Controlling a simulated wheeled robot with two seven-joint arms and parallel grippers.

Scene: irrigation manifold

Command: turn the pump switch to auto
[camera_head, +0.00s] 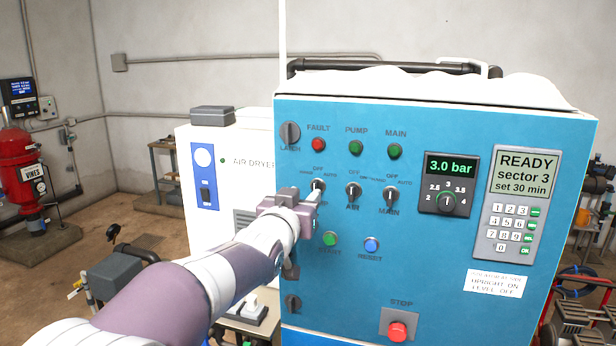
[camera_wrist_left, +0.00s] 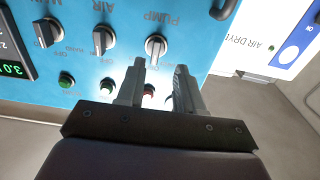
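The pump switch (camera_head: 318,186) is the leftmost of three rotary switches in a row on the blue control panel. It is partly hidden by my left gripper (camera_head: 312,198) in the head view. In the left wrist view, which sees the panel upside down, the pump switch (camera_wrist_left: 155,47) is a round dark knob with a pale handle. The handle looks about upright, near OFF. My left gripper (camera_wrist_left: 160,68) is open, its two fingers apart and nothing between them. The knob shows just beyond the fingertips; contact cannot be told. My right gripper is not in view.
The air switch (camera_head: 353,192) and main switch (camera_head: 390,196) are close to the right. Green start (camera_head: 330,239) and blue reset (camera_head: 371,245) buttons lie below. A red stop button (camera_head: 397,331) is lower down. A white air dryer (camera_head: 238,145) stands left of the panel.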

